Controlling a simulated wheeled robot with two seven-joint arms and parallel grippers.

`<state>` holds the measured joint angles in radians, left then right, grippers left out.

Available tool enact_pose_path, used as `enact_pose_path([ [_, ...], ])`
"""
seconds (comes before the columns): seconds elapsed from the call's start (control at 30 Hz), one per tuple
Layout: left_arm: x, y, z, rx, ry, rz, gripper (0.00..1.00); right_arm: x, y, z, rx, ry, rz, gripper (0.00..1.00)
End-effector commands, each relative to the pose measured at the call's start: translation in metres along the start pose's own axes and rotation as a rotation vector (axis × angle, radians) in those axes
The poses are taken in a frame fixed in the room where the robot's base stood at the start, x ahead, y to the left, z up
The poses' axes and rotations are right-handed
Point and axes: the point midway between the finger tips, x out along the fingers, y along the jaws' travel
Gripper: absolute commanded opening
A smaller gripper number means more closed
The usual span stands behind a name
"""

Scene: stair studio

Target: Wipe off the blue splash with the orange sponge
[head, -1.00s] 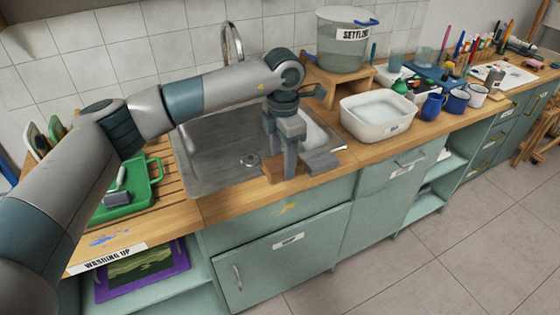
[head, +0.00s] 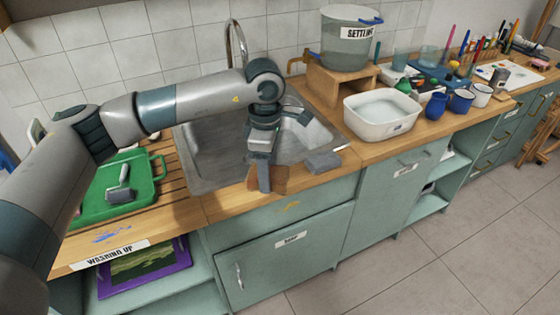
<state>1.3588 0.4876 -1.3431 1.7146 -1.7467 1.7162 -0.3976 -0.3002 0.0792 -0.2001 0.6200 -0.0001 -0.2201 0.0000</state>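The blue splash (head: 112,236) is a smear on the wooden counter at the front left, just behind the WASHING UP label. A brownish-orange block (head: 281,178), probably the orange sponge, lies on the counter's front strip before the sink, partly hidden by my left gripper. My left gripper (head: 264,186) points down at this block, its fingers lined up one in front of the other. Whether they are apart or closed on it cannot be told. A grey block (head: 323,161) lies just right of it. My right gripper is not in view.
The metal sink (head: 210,165) lies behind the gripper. A green tray (head: 84,212) with a grey-headed tool (head: 121,186) stands left, behind the splash. A white basin (head: 382,136) stands right of the sink. The counter around the splash is clear.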

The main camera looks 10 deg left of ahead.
Motion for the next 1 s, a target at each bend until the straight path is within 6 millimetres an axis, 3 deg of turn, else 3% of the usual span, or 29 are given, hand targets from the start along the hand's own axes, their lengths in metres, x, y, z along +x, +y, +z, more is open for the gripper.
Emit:
enact_pose_path([
  [0.4, 0.010, -0.088, -0.055, 0.913, 0.000, 0.000, 0.31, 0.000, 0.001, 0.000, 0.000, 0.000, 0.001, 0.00],
  [0.6, 0.012, -0.128, -0.075, 1.290, -0.001, -0.004, 0.31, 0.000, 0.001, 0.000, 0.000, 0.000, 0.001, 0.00],
  [0.8, 0.013, -0.151, -0.085, 1.505, -0.004, -0.008, 0.31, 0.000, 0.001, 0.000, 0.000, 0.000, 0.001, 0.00],
  [1.0, 0.013, -0.156, -0.088, 1.555, -0.005, -0.009, 0.31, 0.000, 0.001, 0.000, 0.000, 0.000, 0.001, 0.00],
])
